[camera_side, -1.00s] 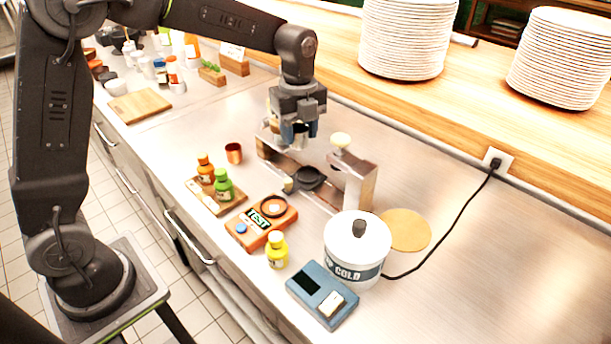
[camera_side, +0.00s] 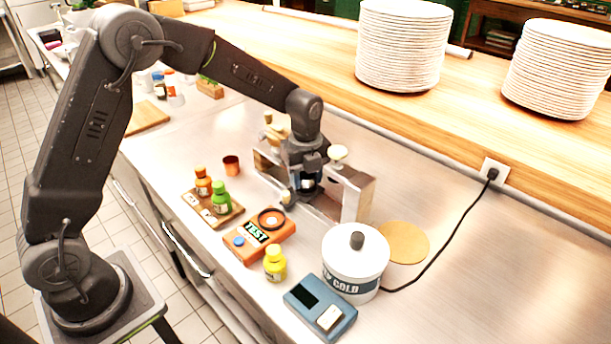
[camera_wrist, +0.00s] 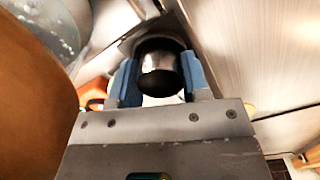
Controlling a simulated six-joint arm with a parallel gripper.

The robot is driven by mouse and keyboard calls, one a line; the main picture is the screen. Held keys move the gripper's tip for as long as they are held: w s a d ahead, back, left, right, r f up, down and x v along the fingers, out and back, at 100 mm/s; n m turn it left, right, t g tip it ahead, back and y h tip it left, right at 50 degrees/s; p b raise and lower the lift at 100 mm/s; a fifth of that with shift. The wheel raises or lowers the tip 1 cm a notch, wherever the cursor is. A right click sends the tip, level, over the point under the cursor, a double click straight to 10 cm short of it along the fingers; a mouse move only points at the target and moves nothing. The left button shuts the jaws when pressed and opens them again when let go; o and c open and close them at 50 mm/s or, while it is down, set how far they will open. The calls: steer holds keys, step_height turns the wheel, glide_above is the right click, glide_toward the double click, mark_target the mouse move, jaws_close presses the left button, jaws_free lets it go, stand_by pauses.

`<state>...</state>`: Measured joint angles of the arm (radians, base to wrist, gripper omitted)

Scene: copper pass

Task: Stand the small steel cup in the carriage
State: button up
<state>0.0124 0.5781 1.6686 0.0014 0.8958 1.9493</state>
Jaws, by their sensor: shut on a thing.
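My gripper (camera_side: 306,184) is low over the metal rail fixture (camera_side: 352,200), between its end posts. In the wrist view its blue fingers (camera_wrist: 160,80) are shut on the small steel cup (camera_wrist: 159,70), one on each side. The cup is a dark, shiny cylinder and looks upright. In the side view the gripper mostly hides the cup and the dark round carriage beneath it. I cannot tell whether the cup touches the carriage.
A copper cup (camera_side: 231,165), a board (camera_side: 226,216) with orange and green bottles, an orange tester (camera_side: 259,237), a yellow bottle (camera_side: 275,264), a white COLD pot (camera_side: 354,268) and a blue scale (camera_side: 321,306) stand nearby. A cream knob (camera_side: 338,153) rises close right of my gripper.

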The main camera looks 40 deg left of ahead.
steer(key=shift+f, duration=0.15)
steer(key=o, duration=0.9)
step_height(320, 180, up, 13)
steer(key=shift+f, duration=0.2)
steer(key=s+r+n+t, duration=0.3)
steer(key=s+r+n, duration=0.5)
steer(key=s, duration=0.4)
steer(key=s+f+n+t, duration=0.2)
steer(key=s+f+n, duration=0.1)
steer(key=s+n, duration=1.1)
steer(key=shift+a+f+t, duration=0.15)
steer(key=shift+a+t, duration=0.1)
steer(key=shift+t, duration=0.05)
